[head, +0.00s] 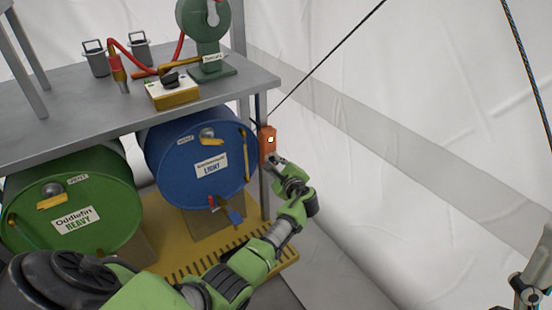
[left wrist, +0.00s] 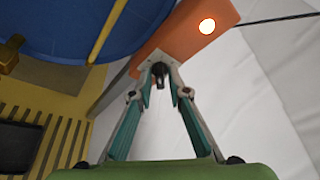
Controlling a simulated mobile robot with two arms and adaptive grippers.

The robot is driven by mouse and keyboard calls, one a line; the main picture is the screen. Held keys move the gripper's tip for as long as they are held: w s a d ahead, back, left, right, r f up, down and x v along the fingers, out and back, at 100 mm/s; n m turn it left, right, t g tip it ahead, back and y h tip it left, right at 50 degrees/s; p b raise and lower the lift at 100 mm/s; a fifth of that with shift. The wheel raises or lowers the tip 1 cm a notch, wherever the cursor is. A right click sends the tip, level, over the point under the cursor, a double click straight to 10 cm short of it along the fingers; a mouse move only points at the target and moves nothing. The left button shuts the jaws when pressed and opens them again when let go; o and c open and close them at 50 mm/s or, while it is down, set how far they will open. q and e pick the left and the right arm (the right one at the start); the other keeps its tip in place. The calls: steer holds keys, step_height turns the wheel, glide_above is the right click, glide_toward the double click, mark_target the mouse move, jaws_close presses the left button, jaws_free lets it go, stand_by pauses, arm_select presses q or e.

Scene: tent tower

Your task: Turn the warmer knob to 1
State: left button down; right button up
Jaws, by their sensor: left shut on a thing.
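The warmer is an orange box (head: 267,141) on the rack's right post, beside the blue drum. It has a pale lit lamp on its face and also shows at the top of the left wrist view (left wrist: 185,38). Its small dark knob (left wrist: 158,75) is on the grey underside of the box. My left gripper (left wrist: 160,78) is shut on the knob, with its fingers converging from below. In the head view the left gripper (head: 273,161) is just under the box. The knob's marks and its setting are not readable. Part of my right gripper shows at the lower right edge, its fingertips unclear.
The blue drum (head: 195,172) labelled LIGHT and the green drum (head: 105,215) labelled HEAVY lie below the grey bench (head: 50,108). A yellow slotted tray (head: 270,250) is beneath them. A cable runs from the post. White tent wall fills the right.

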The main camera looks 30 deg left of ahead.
arm_select(q)
steer(key=shift+w+a+r+m+g+p, duration=0.1)
steer(key=shift+r+m+g+p, duration=0.2)
steer(key=shift+m+p, duration=0.3)
steer(key=shift+f+m+g+p, duration=0.15)
steer(key=shift+m+g+p, duration=0.2)
steer(key=shift+p, duration=0.55)
arm_select(e)
steer(key=w+a+f+g+h, duration=0.1)
steer(key=w+f+g+h, duration=0.2)
steer(key=w+f+g, duration=0.6)
steer(key=shift+w+a+f+g+h, duration=0.3)
steer(key=shift+w+f, duration=1.15)
steer(key=shift+f, duration=0.8)
arm_select(q)
steer(key=c, duration=2.2)
jaws_free()
steer(key=shift+o, duration=0.2)
steer(key=shift+f, duration=0.1)
steer(key=shift+s+d, duration=0.3)
steer(key=shift+d, duration=0.3)
steer(key=v, duration=1)
steer(key=shift+s+d+r, duration=0.2)
steer(key=shift+d+r, duration=0.05)
steer(key=shift+r, duration=0.1)
